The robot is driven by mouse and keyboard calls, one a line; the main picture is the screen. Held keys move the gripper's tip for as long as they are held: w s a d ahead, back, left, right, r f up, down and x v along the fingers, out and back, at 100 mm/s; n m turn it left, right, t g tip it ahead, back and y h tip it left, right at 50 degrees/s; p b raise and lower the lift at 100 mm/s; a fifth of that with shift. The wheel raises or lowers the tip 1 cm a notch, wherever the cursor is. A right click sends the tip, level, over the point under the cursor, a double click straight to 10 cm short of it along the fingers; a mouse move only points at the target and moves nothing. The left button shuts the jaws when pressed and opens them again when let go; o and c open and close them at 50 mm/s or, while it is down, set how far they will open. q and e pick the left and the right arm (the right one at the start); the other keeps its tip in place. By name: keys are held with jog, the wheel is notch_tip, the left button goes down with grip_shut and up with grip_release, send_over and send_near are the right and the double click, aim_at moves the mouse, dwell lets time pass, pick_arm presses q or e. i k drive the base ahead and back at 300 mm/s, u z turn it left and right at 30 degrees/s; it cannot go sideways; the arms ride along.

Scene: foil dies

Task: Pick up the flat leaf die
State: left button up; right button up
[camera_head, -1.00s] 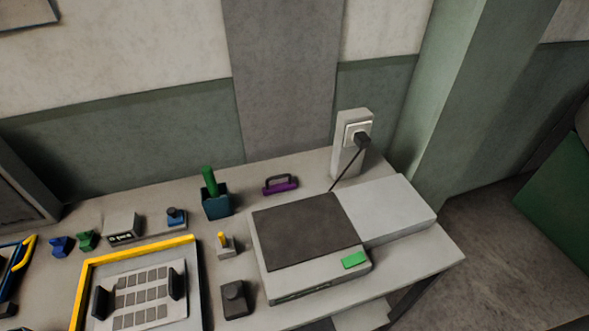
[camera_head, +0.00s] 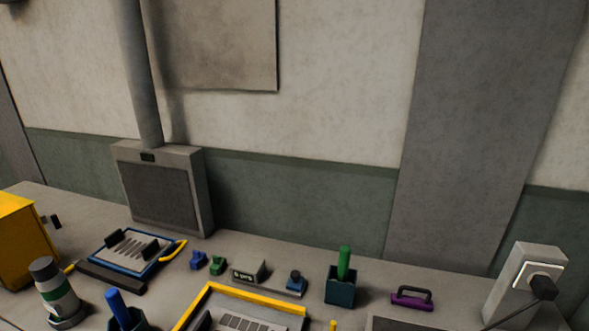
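No piece can be told for sure as the flat leaf die. Small pieces stand on the workbench (camera_head: 85,218): a blue block (camera_head: 198,260), a green block (camera_head: 217,265) beside it, and a purple piece with a dark handle (camera_head: 412,299) farther right. Their shapes are too small to read as a leaf. Neither of my grippers is in view.
A blue-framed tray (camera_head: 117,268) and a yellow-framed tray (camera_head: 258,297) lie on the bench. A grey vent box (camera_head: 165,190) stands behind. A green-handled tool (camera_head: 344,262) stands in a teal cup (camera_head: 340,289). A grey bottle (camera_head: 55,290) and yellow box (camera_head: 22,245) are left.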

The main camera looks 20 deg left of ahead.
aim_at(131, 250)
jog(key=u, duration=1.95)
jog(key=k, duration=0.5)
jog(key=u, duration=1.45)
jog(key=i, duration=2.1)
jog(key=z, duration=2.9)
